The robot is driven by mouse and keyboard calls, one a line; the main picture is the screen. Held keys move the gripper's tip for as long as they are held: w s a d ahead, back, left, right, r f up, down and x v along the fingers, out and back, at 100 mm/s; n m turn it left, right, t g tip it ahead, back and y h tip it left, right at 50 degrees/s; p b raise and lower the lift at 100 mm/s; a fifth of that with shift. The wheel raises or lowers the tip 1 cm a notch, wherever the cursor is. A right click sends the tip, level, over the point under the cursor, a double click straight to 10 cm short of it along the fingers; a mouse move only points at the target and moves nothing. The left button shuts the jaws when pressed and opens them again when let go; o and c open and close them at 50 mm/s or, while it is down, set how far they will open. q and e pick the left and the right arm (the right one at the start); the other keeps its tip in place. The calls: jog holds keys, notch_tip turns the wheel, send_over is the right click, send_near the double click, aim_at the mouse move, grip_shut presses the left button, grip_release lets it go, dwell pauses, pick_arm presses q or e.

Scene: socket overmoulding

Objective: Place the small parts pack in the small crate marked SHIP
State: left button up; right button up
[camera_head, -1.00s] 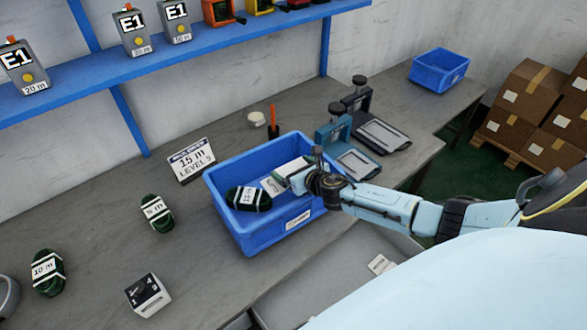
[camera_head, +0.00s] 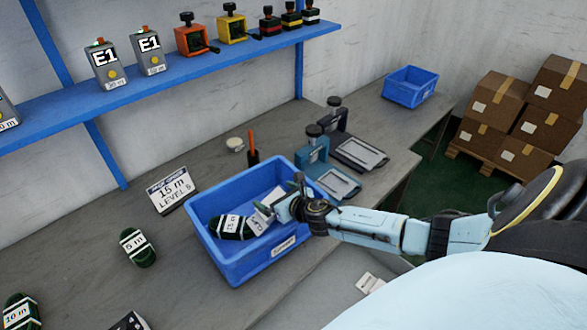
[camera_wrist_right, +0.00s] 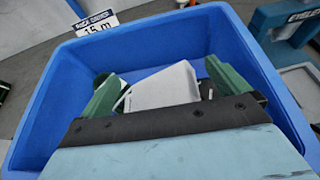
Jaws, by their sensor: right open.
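A blue crate (camera_head: 240,268) stands on the bench; the print on its front label is too small to read. Inside it lie a dark green coil (camera_head: 231,227) with a white label and a white pack (camera_head: 259,223) with dark print, apparently the small parts pack. My right gripper (camera_head: 276,205) reaches into the crate from the right, at the pack. In the right wrist view, the gripper's green fingers (camera_wrist_right: 168,88) stand apart on either side of the white pack (camera_wrist_right: 165,86), inside the crate walls. Whether they touch it I cannot tell. My left gripper is not in view.
A sign reading 15 m (camera_head: 171,191) stands left of the crate. A 5 m coil (camera_head: 138,248) lies further left. Teal and black clamp devices (camera_head: 313,157) stand behind the crate. Another blue crate (camera_head: 410,87) sits at the back right. A shelf (camera_head: 170,80) runs above.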

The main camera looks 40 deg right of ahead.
jog(key=p+v, duration=0.1)
jog(key=v, duration=0.9)
jog(key=shift+s+r, duration=0.25)
jog(key=shift+r, duration=0.1)
